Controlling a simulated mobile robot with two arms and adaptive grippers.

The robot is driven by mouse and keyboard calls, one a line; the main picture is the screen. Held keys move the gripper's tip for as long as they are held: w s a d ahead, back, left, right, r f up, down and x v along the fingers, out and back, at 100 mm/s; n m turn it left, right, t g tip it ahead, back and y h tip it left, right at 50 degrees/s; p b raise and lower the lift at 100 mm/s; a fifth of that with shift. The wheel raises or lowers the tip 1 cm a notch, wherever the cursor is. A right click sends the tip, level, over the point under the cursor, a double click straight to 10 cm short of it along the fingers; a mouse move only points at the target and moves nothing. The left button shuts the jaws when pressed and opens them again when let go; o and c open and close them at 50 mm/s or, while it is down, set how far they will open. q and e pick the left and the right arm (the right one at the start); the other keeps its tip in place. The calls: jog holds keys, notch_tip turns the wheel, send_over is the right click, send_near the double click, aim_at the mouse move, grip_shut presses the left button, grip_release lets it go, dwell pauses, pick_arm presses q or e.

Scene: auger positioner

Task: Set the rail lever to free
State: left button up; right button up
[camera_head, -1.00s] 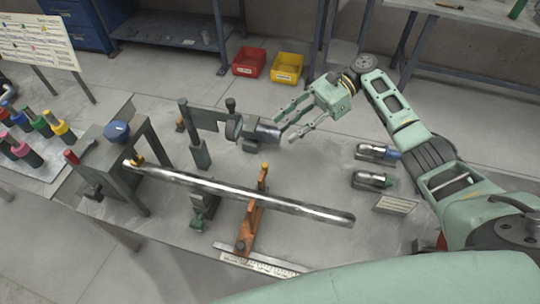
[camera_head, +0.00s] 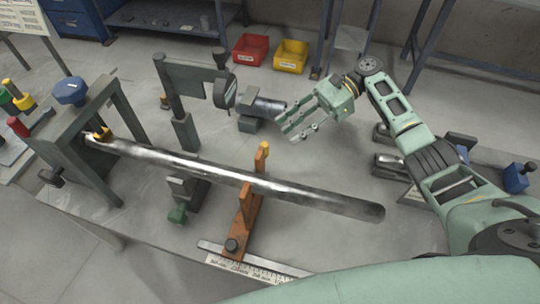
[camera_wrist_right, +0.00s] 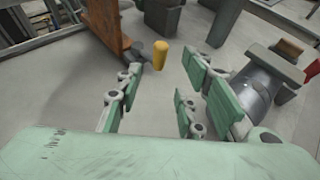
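A brown upright bracket (camera_head: 243,219) stands under the long shiny tube (camera_head: 190,160). A yellow-capped post (camera_head: 264,148) rises at its far end, behind the tube; this may be the rail lever, but I cannot tell its setting. In the right wrist view, the yellow cap (camera_wrist_right: 160,57) shows beyond the fingertips, roughly between them, with a gap. My right gripper (camera_head: 290,130) is open and empty, above the table to the right of the yellow cap. Its fingers also show apart in the right wrist view (camera_wrist_right: 163,80). My left gripper is out of view.
A grey cylinder (camera_head: 262,107) on a block sits close behind my right gripper. A blue-knobbed frame (camera_head: 70,91) holds the tube's left end.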

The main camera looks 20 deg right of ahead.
jog(key=shift+b+x, duration=0.4)
jog(key=shift+x, duration=3.6)
jog(key=shift+f, duration=0.15)
jog(key=shift+c, duration=0.5)
jog(key=shift+d, duration=0.1)
grip_shut()
